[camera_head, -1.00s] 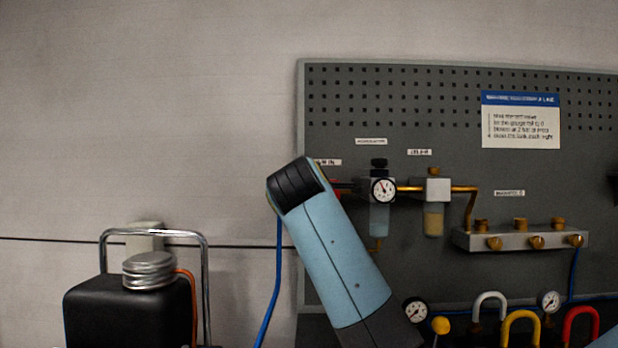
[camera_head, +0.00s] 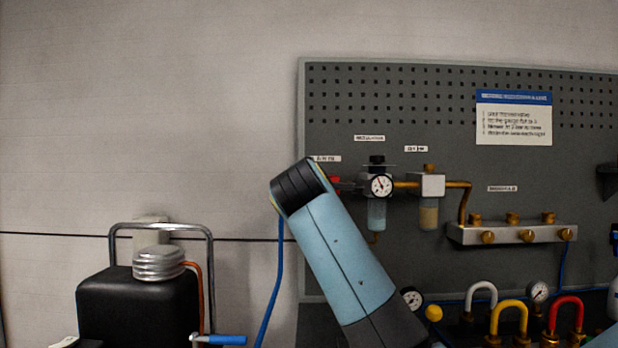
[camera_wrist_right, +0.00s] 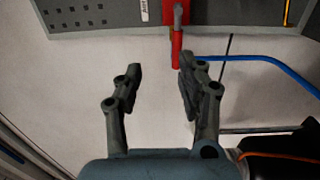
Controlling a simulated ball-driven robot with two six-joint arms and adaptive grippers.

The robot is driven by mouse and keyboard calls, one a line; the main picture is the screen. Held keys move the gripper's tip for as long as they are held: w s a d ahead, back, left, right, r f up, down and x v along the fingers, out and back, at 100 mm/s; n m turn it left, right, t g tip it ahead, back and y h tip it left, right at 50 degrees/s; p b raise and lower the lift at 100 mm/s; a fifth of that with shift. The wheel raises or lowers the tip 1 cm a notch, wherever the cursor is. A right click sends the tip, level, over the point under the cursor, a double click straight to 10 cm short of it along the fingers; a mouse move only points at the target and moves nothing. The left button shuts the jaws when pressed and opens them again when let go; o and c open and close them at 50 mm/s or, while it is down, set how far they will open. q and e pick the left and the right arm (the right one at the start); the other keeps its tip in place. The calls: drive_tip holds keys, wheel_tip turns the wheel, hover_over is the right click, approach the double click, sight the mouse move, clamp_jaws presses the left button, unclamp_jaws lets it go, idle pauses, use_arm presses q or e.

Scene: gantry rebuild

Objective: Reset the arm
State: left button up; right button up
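My right arm's light-blue link with a black joint cap (camera_head: 342,258) rises from the bottom middle in the head view, in front of the grey pegboard. In the right wrist view my right gripper (camera_wrist_right: 161,75) is open, its two dark fingers apart with nothing between them. Beyond the fingertips is a red lever (camera_wrist_right: 176,42) by the panel edge; a bit of red also shows behind the joint cap in the head view (camera_head: 335,183). The right gripper is hidden in the head view. My left gripper is out of view.
The pegboard (camera_head: 430,75) carries a gauge (camera_head: 380,186), brass piping and a manifold (camera_head: 512,234). White, yellow and red hooped parts (camera_head: 510,315) stand below it. At left is a black canister (camera_head: 130,305) with a metal frame. A blue-handled part (camera_head: 222,340) is beside it. A blue hose (camera_head: 272,300) hangs nearby.

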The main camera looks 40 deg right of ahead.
drive_tip(key=shift+f, duration=0.1)
drive_tip(key=s+a+f+m+g+y, duration=0.25)
drive_tip(key=s+f, duration=0.55)
drive_tip(key=f, duration=0.4)
drive_tip(key=s+a+f+m+g+y, duration=0.25)
drive_tip(key=s+f, duration=0.55)
drive_tip(key=f, duration=0.4)
drive_tip(key=s+a+f+m+g+y, duration=0.2)
drive_tip(key=s+a+f+g+y, duration=0.3)
drive_tip(key=s, duration=0.6)
drive_tip(key=s+a+f+m+g, duration=0.1)
drive_tip(key=s+a+f+m, duration=0.2)
drive_tip(key=s+f, duration=0.65)
drive_tip(key=s+d+f+g+b, duration=0.1)
drive_tip(key=s+f+b, duration=0.15)
drive_tip(key=f, duration=1.25)
drive_tip(key=s+d+f+b, duration=0.2)
drive_tip(key=s+f, duration=0.1)
drive_tip(key=f, duration=1.1)
drive_tip(key=s+f+g+b, duration=0.1)
drive_tip(key=s+f+b, duration=0.1)
drive_tip(key=s+f, duration=1.5)
drive_tip(key=shift+s+d+b, duration=0.15)
drive_tip(key=shift+d+b, duration=0.2)
drive_tip(key=shift+b, duration=0.05)
